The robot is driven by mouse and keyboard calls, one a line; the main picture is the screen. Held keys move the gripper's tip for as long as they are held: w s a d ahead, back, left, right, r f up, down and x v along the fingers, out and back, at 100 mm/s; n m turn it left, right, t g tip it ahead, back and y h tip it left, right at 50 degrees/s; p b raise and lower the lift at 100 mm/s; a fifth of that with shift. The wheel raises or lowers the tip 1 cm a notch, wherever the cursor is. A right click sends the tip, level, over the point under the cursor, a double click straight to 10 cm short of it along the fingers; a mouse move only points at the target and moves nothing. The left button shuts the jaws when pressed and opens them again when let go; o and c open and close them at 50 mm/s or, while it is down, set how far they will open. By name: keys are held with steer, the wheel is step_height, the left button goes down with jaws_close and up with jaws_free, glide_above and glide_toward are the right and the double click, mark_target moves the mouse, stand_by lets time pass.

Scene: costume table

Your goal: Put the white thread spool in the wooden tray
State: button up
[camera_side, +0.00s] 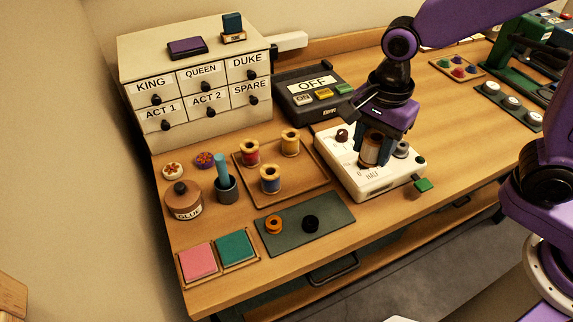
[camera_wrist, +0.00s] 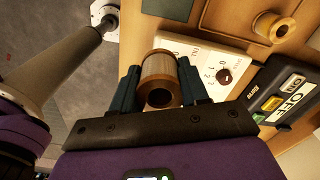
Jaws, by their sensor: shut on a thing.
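My gripper (camera_side: 371,156) points down over the white dial box (camera_side: 345,180). In the wrist view, my gripper (camera_wrist: 160,88) has its two fingers on either side of a thread spool (camera_wrist: 158,68) with wooden ends. The spool (camera_side: 369,150) stands upright between the fingers; its thread looks brownish in the shade, so I cannot confirm it is white. I cannot tell whether its base touches the box. The wooden tray (camera_side: 293,198) lies left of the box, with red (camera_side: 250,153), blue (camera_side: 270,179) and yellowish (camera_side: 290,142) spools standing in it.
The tray's front right part is bare. A dark button box (camera_side: 312,93) stands behind the white box. A green mat (camera_side: 325,228) with two small rings lies in front of the tray.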

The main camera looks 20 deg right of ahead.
steer(key=w+a+f, duration=0.4)
steer(key=w+a, duration=0.1)
steer(key=w, duration=0.2)
glide_above(304, 175)
step_height(304, 175, down, 6)
steer(key=shift+r, duration=0.25)
steer(key=shift+w+f, duration=0.1)
steer(key=shift+f, duration=1.6)
steer(key=shift+f, duration=0.1)
steer(key=o, duration=1.1)
steer(key=shift+c, duration=0.2)
step_height(304, 175, up, 12)
